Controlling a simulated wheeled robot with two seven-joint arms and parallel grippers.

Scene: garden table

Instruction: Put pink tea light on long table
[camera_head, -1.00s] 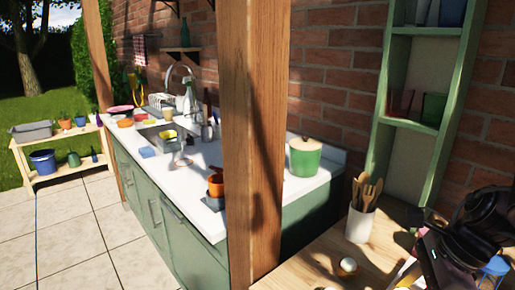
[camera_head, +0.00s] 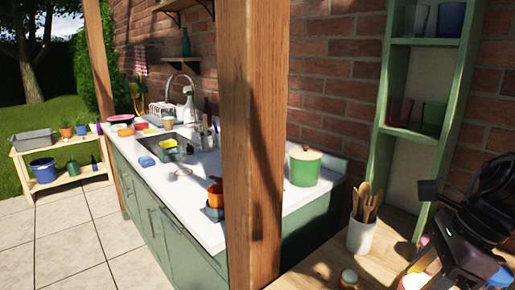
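A dark arm of mine with its gripper (camera_head: 455,215) comes in at the right edge, above the wooden table; I take it for the right one. Its fingers are seen at an angle against dark parts, so I cannot tell whether they are open or shut. A small pinkish patch (camera_head: 424,241) shows just behind the gripper, too small and covered to identify as the pink tea light. A wooden table top (camera_head: 312,276) fills the lower right; I cannot tell whether it is the long table. My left gripper is not in view.
On the wooden table stand a white utensil cup (camera_head: 361,237), a small egg-like item (camera_head: 348,278) and a pale round item (camera_head: 413,282). A wooden post (camera_head: 252,140) blocks part of the green sink counter (camera_head: 170,245). A green shelf (camera_head: 375,150) stands behind.

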